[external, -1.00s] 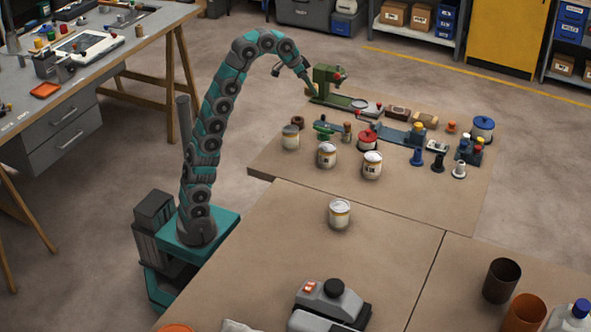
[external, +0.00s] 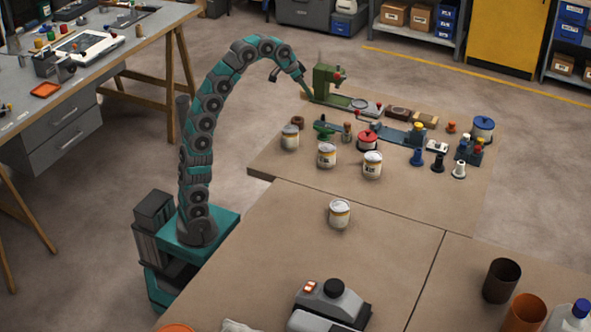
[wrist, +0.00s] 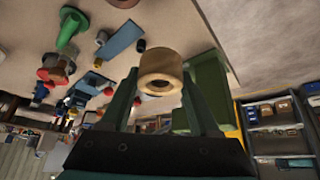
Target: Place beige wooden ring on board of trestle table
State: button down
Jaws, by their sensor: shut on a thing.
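My gripper (external: 308,90) is over the far left corner of the brown board (external: 262,160), close to a green machine. In the wrist view it is shut on a beige wooden ring (wrist: 160,72), held between the two dark green fingers with its hole facing the camera. The ring cannot be made out in the external view. Whether it touches the board is not clear. The brown board's legs are hidden. Another table with a grey top (external: 115,50) and wooden trestle legs (external: 172,75) stands at the upper left.
The green machine (external: 325,82) stands beside my gripper. Several cans, such as one labelled can (external: 327,155), and a red-lidded pot (external: 367,141) crowd the far board. Coloured spools (external: 417,156) stand at its right.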

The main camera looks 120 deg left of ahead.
aim_at(311, 117)
jog(key=shift+f, duration=4.45)
jog(key=shift+f+b, duration=0.15)
jog(key=shift+b, duration=0.15)
jog(key=shift+c, duration=0.6)
grip_release()
